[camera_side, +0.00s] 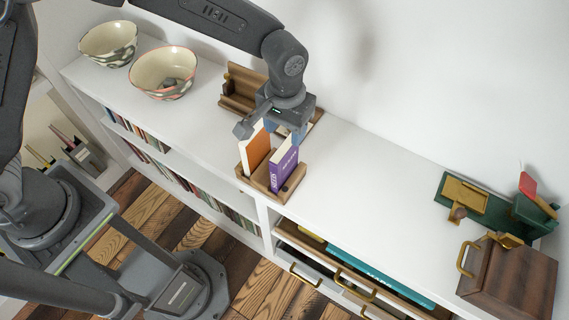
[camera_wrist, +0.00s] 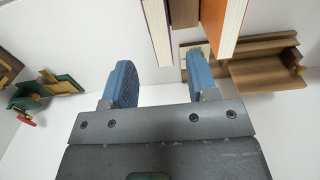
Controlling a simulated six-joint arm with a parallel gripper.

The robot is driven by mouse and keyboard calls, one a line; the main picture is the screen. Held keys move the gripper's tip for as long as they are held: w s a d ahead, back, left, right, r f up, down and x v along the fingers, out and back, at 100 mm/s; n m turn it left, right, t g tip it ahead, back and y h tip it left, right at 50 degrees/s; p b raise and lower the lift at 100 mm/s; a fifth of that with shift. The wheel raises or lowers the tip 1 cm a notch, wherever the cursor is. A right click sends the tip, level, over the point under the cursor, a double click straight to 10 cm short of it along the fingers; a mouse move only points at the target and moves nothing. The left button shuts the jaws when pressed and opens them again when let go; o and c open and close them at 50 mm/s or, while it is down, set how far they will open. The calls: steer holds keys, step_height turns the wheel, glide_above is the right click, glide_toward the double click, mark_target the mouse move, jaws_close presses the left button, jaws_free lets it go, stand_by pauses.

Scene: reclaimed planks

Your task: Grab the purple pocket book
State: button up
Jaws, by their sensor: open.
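The purple pocket book (camera_side: 285,164) stands upright in a small wooden holder (camera_side: 262,184) on the white shelf top. An orange book (camera_side: 256,148) stands beside it on the left. My gripper (camera_side: 284,128) is just above and behind the books, its fingers partly hidden in the side view. In the wrist view my gripper (camera_wrist: 160,78) is open, with two blue fingers apart and nothing between them. The purple book's page edge (camera_wrist: 162,32) is ahead of the gap, and the orange book (camera_wrist: 225,28) is ahead and to the right.
A wooden stand (camera_side: 240,88) is behind the holder. Two bowls (camera_side: 165,73) (camera_side: 108,43) stand at the far left. A green and gold holder (camera_side: 462,197) and a dark wooden box (camera_side: 507,278) are at the right. The shelf top between is clear.

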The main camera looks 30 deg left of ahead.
mark_target(285, 148)
step_height(285, 148, down, 7)
steer(key=shift+f, duration=0.2)
stand_by(0.3)
jaws_close()
stand_by(0.4)
steer(key=shift+r, duration=0.1)
